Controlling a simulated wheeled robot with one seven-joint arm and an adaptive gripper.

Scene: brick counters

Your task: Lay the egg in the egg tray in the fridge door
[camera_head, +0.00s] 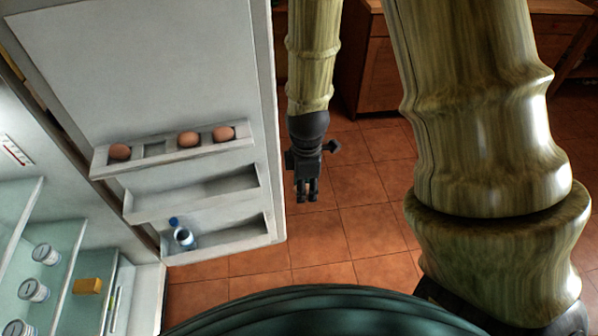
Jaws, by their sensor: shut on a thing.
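The egg tray (103,160) is the top shelf on the inside of the open fridge door (150,70). Three brown eggs sit in it: one at the left end (120,152) and two toward the right (188,139) (223,133). An empty square slot (154,149) shows between the left egg and the other two. My gripper (307,196) hangs to the right of the door, apart from it, with its fingers pointing down in the picture. It is shut; the egg it holds cannot be made out between the dark fingers.
Two lower door shelves (195,200) are below the tray; the bottom one holds a blue-capped bottle (183,236). Fridge shelves at lower left hold white jars (46,254) and a yellow block (87,286). Wooden cabinets (385,75) stand behind. Tiled floor (375,215) is clear around the gripper.

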